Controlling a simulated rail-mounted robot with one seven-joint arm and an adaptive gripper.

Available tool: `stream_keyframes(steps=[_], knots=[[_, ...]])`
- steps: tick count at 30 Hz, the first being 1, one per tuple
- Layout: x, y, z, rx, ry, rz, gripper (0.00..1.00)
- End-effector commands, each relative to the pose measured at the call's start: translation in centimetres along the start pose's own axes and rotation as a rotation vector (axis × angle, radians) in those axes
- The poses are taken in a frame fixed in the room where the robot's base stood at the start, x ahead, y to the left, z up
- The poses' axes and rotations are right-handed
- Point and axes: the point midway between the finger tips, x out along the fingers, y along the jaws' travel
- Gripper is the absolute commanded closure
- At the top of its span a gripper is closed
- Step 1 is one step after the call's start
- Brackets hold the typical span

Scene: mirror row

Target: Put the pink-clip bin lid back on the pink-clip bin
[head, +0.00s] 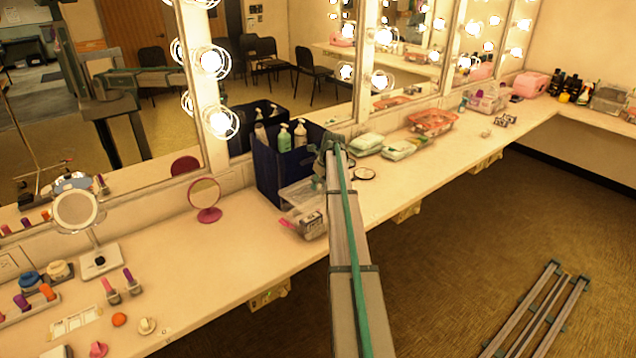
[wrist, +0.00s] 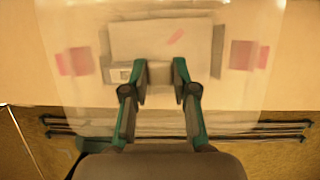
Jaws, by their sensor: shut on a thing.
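The pink-clip bin lid (wrist: 90,105) is a clear rectangular sheet that fills much of the wrist view. A pink clip (wrist: 75,62) shows at its left side and another pink clip (wrist: 246,55) at its right. My gripper (wrist: 160,72) is shut on the lid near its middle. In the head view, a clear piece with a pink clip (head: 286,223), apparently the lid, shows at the counter's front edge, partly behind my arm. A clear bin (head: 295,194) sits just behind it, probably the pink-clip bin. My fingertips are hidden by my arm there.
A dark blue caddy (head: 270,175) with bottles stands behind the bin, near the mirror. A round pink mirror (head: 205,197) stands to the left. Green-white packs (head: 398,150) and an orange-lidded container (head: 432,122) lie to the right. Bare counter (head: 240,245) shows left of the bin.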

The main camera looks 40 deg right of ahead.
Motion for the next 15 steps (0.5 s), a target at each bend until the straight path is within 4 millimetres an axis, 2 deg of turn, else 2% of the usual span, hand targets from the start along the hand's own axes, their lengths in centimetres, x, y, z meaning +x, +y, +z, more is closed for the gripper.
stream_keyframes(steps=[15], knots=[[3.7,0.0,-1.4,-0.001,0.0,0.0,1.0]])
